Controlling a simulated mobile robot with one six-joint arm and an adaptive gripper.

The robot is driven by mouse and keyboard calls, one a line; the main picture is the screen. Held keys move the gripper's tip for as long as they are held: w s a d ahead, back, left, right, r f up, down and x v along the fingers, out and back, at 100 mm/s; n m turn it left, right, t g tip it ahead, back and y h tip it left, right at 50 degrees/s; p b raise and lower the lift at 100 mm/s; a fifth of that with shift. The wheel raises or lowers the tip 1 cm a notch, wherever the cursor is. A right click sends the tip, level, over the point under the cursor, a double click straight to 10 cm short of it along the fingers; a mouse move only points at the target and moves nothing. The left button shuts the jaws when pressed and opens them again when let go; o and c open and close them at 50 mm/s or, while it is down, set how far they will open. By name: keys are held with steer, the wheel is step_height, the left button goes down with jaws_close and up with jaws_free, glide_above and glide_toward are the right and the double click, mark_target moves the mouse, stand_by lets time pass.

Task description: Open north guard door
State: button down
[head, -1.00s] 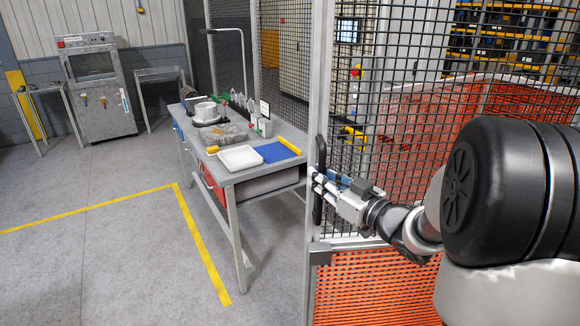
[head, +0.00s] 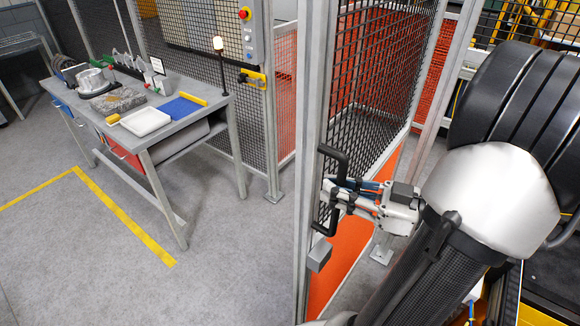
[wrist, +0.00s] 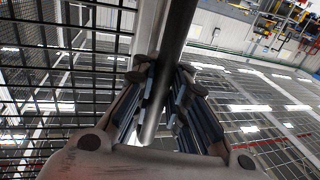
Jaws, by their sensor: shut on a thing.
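The guard door (head: 312,120) has a grey frame, black mesh above and an orange lower panel. It stands at an angle in the head view, with a gap showing between its near upright and the fence post behind. Its black bar handle (head: 340,155) is on the near upright. My gripper (head: 334,191) is shut around the middle of the handle. In the wrist view the dark handle bar (wrist: 178,35) runs between the fingers of my gripper (wrist: 163,85). The fingers partly hide the bar.
A workbench (head: 195,123) with a white tray (head: 145,121) and blue mat (head: 181,107) stands left of the door. A fence post (head: 271,120) with a yellow latch (head: 253,77) stands behind. Grey floor in front is clear, with a yellow line (head: 125,215).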

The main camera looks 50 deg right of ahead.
steer(key=a+v, duration=0.1)
steer(key=v, duration=0.6)
steer(key=shift+s+p, duration=0.35)
steer(key=shift+p, duration=0.1)
steer(key=shift+r, duration=0.1)
steer(key=c, duration=1.8)
jaws_free()
steer(key=shift+c, duration=0.2)
steer(key=v, duration=0.7)
steer(key=shift+s, duration=0.3)
steer(key=shift+d, duration=0.1)
